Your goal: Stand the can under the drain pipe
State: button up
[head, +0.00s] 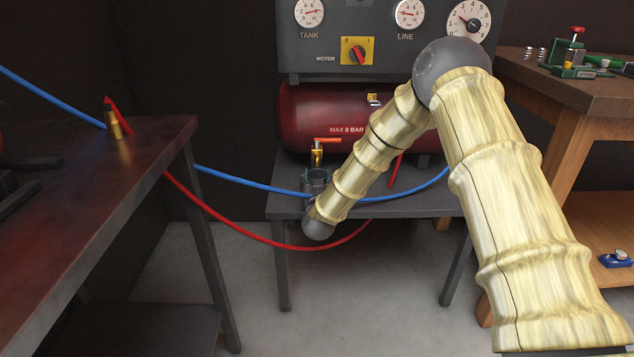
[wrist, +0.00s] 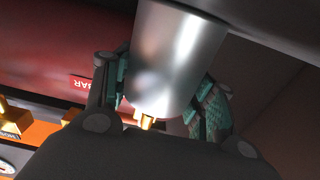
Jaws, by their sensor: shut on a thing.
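The can (head: 317,183) is a small grey metal cylinder. In the wrist view it shows as a shiny silver can (wrist: 178,60) between the teal finger pads. My gripper (wrist: 163,92) is shut on it, one finger on each side; in the head view the gripper (head: 316,174) is small and partly hidden. The brass drain pipe (head: 317,156) with its orange lever (head: 327,140) is on the front of the red tank, just above the can. In the wrist view a brass end (wrist: 147,122) shows close to the can's rim. I cannot tell whether the can touches the stand.
The red tank (head: 312,110) sits on a grey stand (head: 425,204), below a gauge panel (head: 330,58). A blue hose (head: 250,183) and a red hose (head: 250,237) hang across the gap. A dark bench (head: 110,190) is at left, a wooden bench (head: 560,85) at right.

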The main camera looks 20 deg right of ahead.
dwell(0.3)
jog(key=o, duration=1)
jog(key=shift+o, duration=0.2)
